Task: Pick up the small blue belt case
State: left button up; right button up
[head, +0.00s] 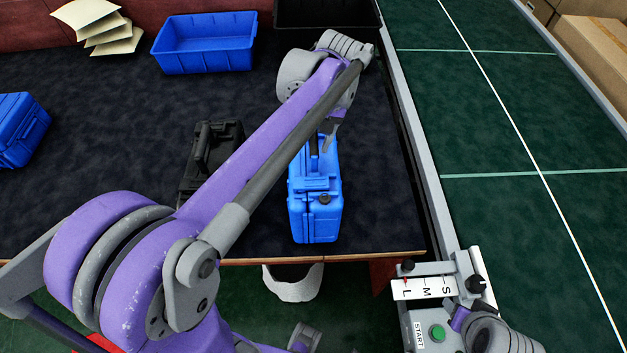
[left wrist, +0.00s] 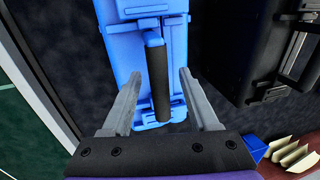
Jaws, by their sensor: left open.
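A blue case (head: 315,208) with a dark handle stands near the right front edge of the dark table. My left gripper (head: 328,137) is over its far end, partly hidden by my own arm. In the left wrist view the left gripper (left wrist: 160,75) is open, its two fingers on either side of the dark handle (left wrist: 158,85) with gaps to it. The case's blue body (left wrist: 120,52) lies beyond the fingers. Whether the fingertips touch it I cannot tell. Part of my right arm shows at the bottom right; its fingers do not show.
A black case (head: 208,150) stands close left of the blue case, and another blue case (head: 18,130) at the left edge. A blue bin (head: 205,45), pale envelopes (head: 100,25) and a black bin (head: 325,12) are at the back. A green conveyor (head: 500,110) runs along the right.

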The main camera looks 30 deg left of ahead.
pick_arm(q)
grip_shut()
dwell(1.4)
